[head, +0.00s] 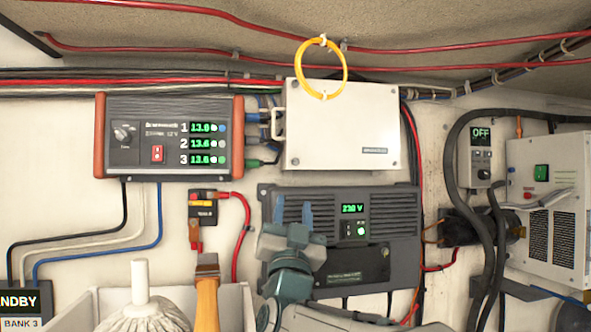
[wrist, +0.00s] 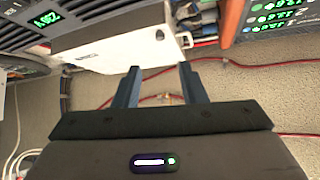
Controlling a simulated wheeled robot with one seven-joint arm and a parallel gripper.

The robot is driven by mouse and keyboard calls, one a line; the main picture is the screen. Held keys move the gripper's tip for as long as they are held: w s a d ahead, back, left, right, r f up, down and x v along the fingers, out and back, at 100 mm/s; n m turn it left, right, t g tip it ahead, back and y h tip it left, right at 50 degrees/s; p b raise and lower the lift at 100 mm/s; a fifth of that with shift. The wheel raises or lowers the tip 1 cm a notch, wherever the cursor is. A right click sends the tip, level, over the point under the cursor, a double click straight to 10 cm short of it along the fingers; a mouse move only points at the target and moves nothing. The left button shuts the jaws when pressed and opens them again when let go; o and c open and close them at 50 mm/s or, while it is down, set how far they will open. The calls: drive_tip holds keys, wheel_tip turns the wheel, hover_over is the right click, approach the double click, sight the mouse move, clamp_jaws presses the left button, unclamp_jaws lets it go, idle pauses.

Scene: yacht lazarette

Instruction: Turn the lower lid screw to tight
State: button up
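The white box (head: 343,125) is fixed to the wall with its lid facing me and a handle on its left edge. A small round lid screw (head: 295,161) sits near the lid's lower left corner; its slot direction is too small to read. In the wrist view the box (wrist: 125,38) appears upside down, with what looks like the screw (wrist: 187,40) near its right end. My gripper (head: 287,212) is below the box, in front of the dark inverter, apart from the screw. In the wrist view its two fingers (wrist: 158,72) are apart with nothing between them.
The dark inverter (head: 400,215) is mounted below the box. A yellow ring (head: 307,45) overlaps the box's top edge. The charger panel (head: 170,105) is at left, with cables between it and the box. A brush (head: 207,285) and mop (head: 142,312) stand at lower left.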

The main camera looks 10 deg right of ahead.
sight(296, 163)
drive_tip(key=p+x, duration=0.4)
drive_tip(key=x, duration=0.8)
drive_tip(key=shift+a+p, duration=0.1)
drive_tip(key=shift+p, duration=0.2)
drive_tip(key=shift+s, duration=0.1)
clamp_jaws()
